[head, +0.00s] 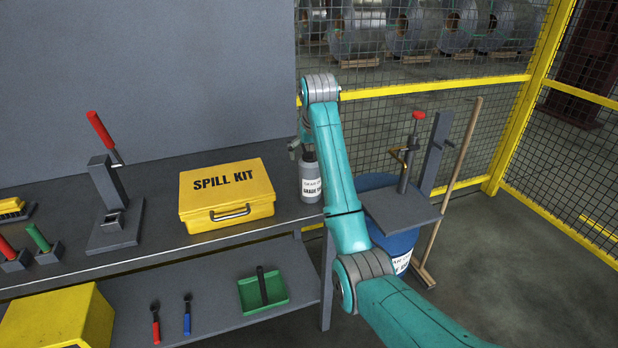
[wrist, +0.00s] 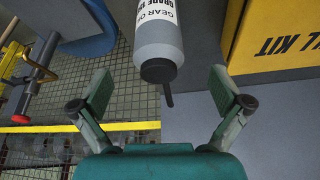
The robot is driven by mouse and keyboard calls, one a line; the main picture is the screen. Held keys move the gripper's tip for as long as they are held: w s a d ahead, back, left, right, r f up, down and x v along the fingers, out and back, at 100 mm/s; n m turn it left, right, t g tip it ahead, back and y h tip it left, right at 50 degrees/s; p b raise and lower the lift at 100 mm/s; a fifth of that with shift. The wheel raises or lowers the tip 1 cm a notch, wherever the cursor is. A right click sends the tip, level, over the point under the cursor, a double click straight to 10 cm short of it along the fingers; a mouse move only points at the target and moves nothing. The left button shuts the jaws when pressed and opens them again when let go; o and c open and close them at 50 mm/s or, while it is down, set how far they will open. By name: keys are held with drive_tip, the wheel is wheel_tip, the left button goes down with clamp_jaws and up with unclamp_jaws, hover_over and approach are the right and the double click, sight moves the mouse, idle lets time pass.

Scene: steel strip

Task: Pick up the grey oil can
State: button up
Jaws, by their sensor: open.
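The grey oil can (head: 311,186) stands upright at the right end of the workbench, with a dark cap and a white label reading gear oil. My gripper (head: 300,148) is above it in the head view, partly hidden by my arm. In the wrist view the can (wrist: 160,42) points its dark cap and thin spout toward my gripper (wrist: 160,88). The two fingers are spread wide, one to each side of the cap, with gaps on both sides. Nothing is held.
A yellow spill kit case (head: 227,194) lies close left of the can. A red-handled clamp (head: 112,190) stands further left on the workbench (head: 160,245). A blue drum (head: 378,183) and a grey stand (head: 402,208) are to the right, before the yellow mesh fence (head: 440,88).

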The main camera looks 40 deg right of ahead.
sight(310, 153)
drive_tip(key=x, duration=1)
drive_tip(key=shift+s+d, duration=0.1)
drive_tip(key=shift+s, duration=0.05)
drive_tip(key=c, duration=1.6)
wheel_tip(310, 153, up, 10)
drive_tip(key=shift+r, duration=0.1)
drive_tip(key=o, duration=1)
drive_tip(key=c, duration=1)
